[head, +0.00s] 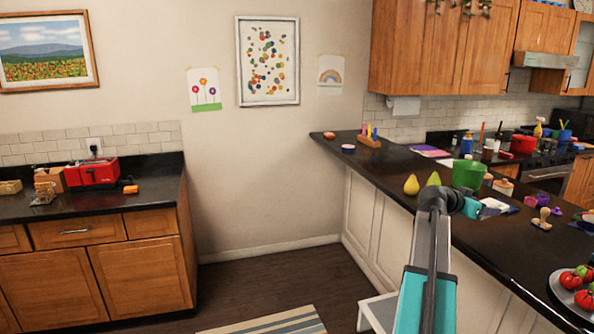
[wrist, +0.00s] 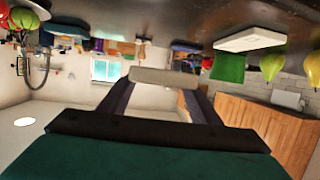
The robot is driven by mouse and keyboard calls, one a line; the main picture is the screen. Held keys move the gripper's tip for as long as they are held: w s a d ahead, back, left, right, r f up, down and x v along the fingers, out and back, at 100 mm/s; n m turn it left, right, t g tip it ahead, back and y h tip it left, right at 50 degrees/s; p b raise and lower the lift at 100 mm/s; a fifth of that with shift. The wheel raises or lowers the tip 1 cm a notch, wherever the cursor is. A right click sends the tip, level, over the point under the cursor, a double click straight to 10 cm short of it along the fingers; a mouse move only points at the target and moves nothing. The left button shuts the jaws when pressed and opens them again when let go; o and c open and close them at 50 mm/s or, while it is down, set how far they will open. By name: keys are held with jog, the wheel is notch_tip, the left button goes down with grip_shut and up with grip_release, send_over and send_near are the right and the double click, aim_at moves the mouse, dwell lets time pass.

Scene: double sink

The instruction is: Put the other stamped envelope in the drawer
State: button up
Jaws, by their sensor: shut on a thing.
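The drawers of the left-hand cabinet, one at the middle (head: 75,232) and one at the right (head: 150,223), look shut, far from my gripper.
A red toaster (head: 92,172) stands on the left counter. Open floor (head: 275,280) with a striped rug (head: 270,322) lies between the cabinets.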

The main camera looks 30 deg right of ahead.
jog(key=w+a+f+n+t+y, duration=0.1)
jog(key=w+a+f+n+t, duration=0.15)
jog(key=w+a, duration=0.85)
jog(key=w+a+f+n+t, duration=0.1)
jog(key=w+a+n+t, duration=0.25)
jog(key=w+a, duration=0.75)
jog(key=w+a+f+n+t+y, duration=0.1)
jog(key=w+a+f+n+t, duration=0.15)
jog(key=w+a, duration=0.85)
jog(key=w+a+f+n+t+y, duration=0.1)
jog(key=w+a+n+t+y, duration=0.2)
jog(key=a, duration=0.8)
jog(key=w+a+f+n+t+y, duration=0.15)
jog(key=w+a, duration=0.35)
jog(key=a, duration=0.5)
jog(key=a+r+n+t+y, duration=0.1)
jog(key=a+n+y, duration=0.2)
jog(key=a, duration=0.8)
jog(key=a+r+n+t+y, duration=0.1)
jog(key=a+y, duration=0.4)
jog(key=a, duration=0.6)
jog(key=n+t, duration=0.1)
jog(key=n, duration=0.1)
jog(key=shift+s+a+r+n+t+b, duration=0.15)
jog(key=shift+a+r+n+t+b, duration=0.15)
jog(key=shift+b, duration=0.05)
jog(key=shift+s, duration=0.15)
